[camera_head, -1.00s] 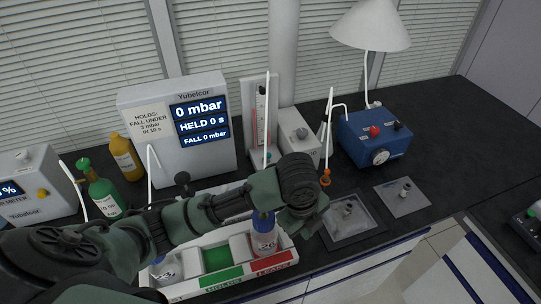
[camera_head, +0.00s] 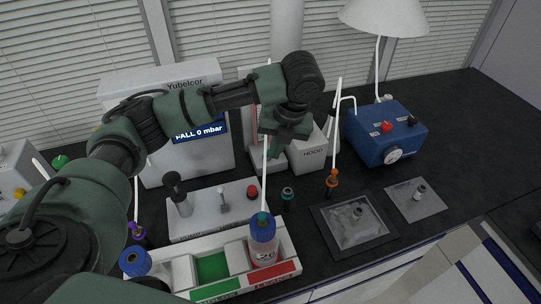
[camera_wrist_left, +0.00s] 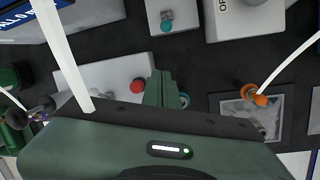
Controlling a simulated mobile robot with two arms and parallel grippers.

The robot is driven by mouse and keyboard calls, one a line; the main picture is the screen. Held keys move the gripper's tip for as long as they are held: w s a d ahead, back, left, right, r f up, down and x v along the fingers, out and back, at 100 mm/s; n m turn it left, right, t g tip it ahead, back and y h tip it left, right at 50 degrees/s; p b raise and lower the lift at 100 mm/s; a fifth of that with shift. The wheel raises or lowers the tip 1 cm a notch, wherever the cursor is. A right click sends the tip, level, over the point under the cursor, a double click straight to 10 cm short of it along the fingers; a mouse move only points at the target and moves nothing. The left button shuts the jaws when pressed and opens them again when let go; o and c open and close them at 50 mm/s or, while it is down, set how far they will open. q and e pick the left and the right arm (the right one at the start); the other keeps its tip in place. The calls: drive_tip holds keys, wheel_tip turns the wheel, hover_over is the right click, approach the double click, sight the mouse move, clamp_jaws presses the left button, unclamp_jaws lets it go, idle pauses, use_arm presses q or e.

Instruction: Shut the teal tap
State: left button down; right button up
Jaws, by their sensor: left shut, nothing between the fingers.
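My left gripper (camera_head: 284,137) points down, shut and empty, in front of the flow-meter stand; its fingers also show in the left wrist view (camera_wrist_left: 160,88). A teal knob (camera_wrist_left: 167,26) sits on the stand's base, ahead of the fingers and apart from them. A small teal-ringed fitting (camera_head: 287,195) stands on the bench below the gripper, partly behind a finger in the wrist view. Another teal fitting (camera_head: 262,217) with a white tube tops the blue-capped bottle (camera_head: 263,247). My right gripper is not in view.
The grey hood box (camera_head: 313,155) stands close right of the gripper. An orange fitting (camera_head: 332,179) with a tube is farther right, before the blue pump box (camera_head: 388,135). A white unit with a red button (camera_head: 252,192) lies left. White tubes rise nearby.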

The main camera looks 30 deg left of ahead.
use_arm(q)
drive_tip(key=p+x, duration=0.1)
drive_tip(key=x, duration=0.8)
drive_tip(key=shift+f+p, duration=0.1)
drive_tip(key=shift+p, duration=0.25)
drive_tip(key=shift+w+a+r+p, duration=0.15)
drive_tip(key=shift+w+a+p, duration=0.1)
drive_tip(key=shift+w, duration=0.3)
drive_tip(key=shift+w+a+r+p, duration=0.2)
drive_tip(key=shift+w+a, duration=0.1)
drive_tip(key=shift+w, duration=0.3)
drive_tip(key=shift+w+a+r+p, duration=0.15)
drive_tip(key=shift+w+a+p, duration=0.1)
drive_tip(key=shift+w, duration=0.3)
